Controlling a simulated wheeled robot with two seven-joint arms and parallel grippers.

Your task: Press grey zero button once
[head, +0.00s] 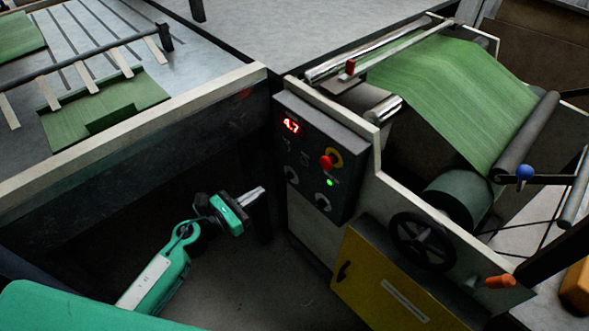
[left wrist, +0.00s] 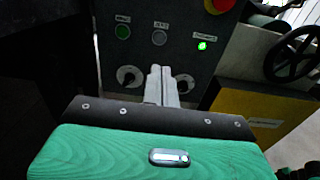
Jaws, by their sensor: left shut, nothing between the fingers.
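The dark control panel (head: 310,165) stands on the machine's near side and shows a red "4.7" display. The grey zero button (left wrist: 159,38) is in the left wrist view, right of the green button (left wrist: 123,32). In the head view the grey button (head: 304,158) is small and dim. My left gripper (head: 261,190) is shut and empty, left of the panel and lower than the button. In the left wrist view its fingertips (left wrist: 160,70) appear just below the grey button, between two knobs. A gap to the panel shows in the head view. My right gripper is not in view.
A red emergency stop button (head: 327,162) on a yellow ring and a lit green lamp (head: 330,182) sit on the panel. Below are a handwheel (head: 422,241) and a yellow cabinet (head: 375,285). A table frame (head: 130,165) borders the left.

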